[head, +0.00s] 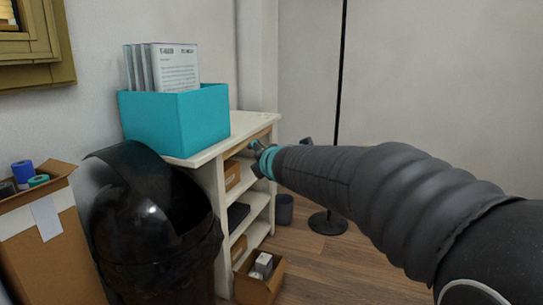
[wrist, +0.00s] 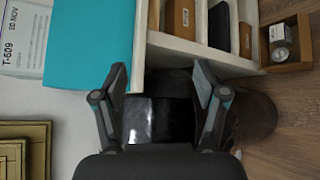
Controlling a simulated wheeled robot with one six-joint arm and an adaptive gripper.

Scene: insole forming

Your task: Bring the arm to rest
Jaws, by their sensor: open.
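My arm, in a dark grey ribbed sleeve, reaches from the lower right to the middle of the head view. My gripper (wrist: 160,82) shows in the wrist view with its two fingers spread apart and nothing between them. In the head view the gripper (head: 256,150) is small and partly hidden behind the arm's end, in front of the white shelf unit (head: 224,192). In the wrist view the black bin (wrist: 165,118) lies behind the fingers. I cannot tell whether the gripper touches the shelf.
A teal box (head: 175,119) with papers stands on the shelf top. A black bin (head: 150,225) and a cardboard box (head: 45,240) stand at the left. A small open box (head: 258,283) is on the floor. A lamp base (head: 328,223) and a grey pot (head: 284,209) stand behind.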

